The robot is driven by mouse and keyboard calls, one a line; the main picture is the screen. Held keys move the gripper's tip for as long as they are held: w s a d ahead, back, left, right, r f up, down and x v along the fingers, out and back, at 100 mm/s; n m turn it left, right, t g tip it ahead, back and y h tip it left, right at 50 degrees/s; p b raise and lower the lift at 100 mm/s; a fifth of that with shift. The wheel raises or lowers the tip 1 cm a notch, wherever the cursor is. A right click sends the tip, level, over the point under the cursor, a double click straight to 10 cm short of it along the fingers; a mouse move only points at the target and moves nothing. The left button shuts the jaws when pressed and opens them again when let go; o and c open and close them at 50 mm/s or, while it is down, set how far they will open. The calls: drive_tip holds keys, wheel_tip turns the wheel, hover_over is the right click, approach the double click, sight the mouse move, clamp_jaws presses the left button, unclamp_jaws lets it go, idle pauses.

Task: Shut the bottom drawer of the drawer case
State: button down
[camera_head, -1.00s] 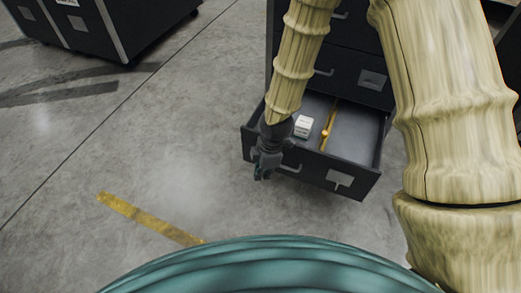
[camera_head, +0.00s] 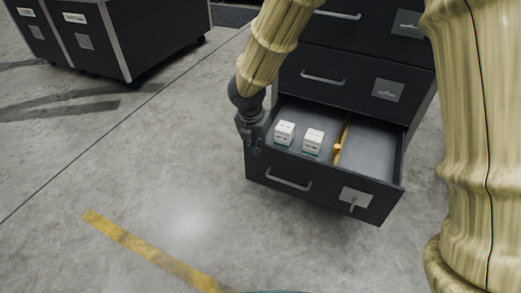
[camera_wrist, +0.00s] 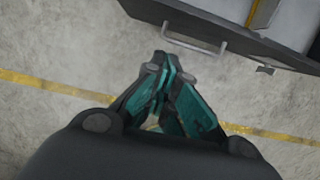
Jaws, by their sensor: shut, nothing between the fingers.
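The dark drawer case (camera_head: 355,80) stands at the upper right of the head view. Its bottom drawer (camera_head: 272,172) is pulled out, with a bar handle (camera_head: 288,180) and a label plate on its front. Two small white boxes (camera_head: 313,141) and a yellow divider (camera_head: 340,138) lie inside. My gripper (camera_head: 254,148) is shut and empty, at the drawer's left front corner; I cannot tell whether it touches. In the wrist view my gripper (camera_wrist: 165,68) points toward the drawer front (camera_wrist: 235,28) and its handle (camera_wrist: 194,40), with a gap between in the picture.
Dark wheeled cases (camera_head: 125,40) stand at the upper left. The concrete floor (camera_head: 150,150) left of and in front of the drawer is clear, with a yellow floor line (camera_head: 150,251). The upper drawers (camera_head: 350,72) appear shut.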

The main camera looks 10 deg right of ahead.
sight(266, 150)
drive_tip(key=shift+w+d+f+b, duration=0.55)
drive_tip(key=shift+w+f+b, duration=0.45)
drive_tip(key=shift+f, duration=0.45)
drive_tip(key=shift+w+d+f+b, duration=0.65)
drive_tip(key=shift+f+b, duration=0.6)
drive_tip(key=shift+f, duration=0.2)
drive_tip(key=shift+w+d+f+b, duration=0.5)
drive_tip(key=shift+w+f+b, duration=0.5)
drive_tip(key=shift+f, duration=0.45)
drive_tip(key=shift+s, duration=0.15)
drive_tip(key=shift+d+r, duration=0.1)
drive_tip(key=shift+d, duration=0.05)
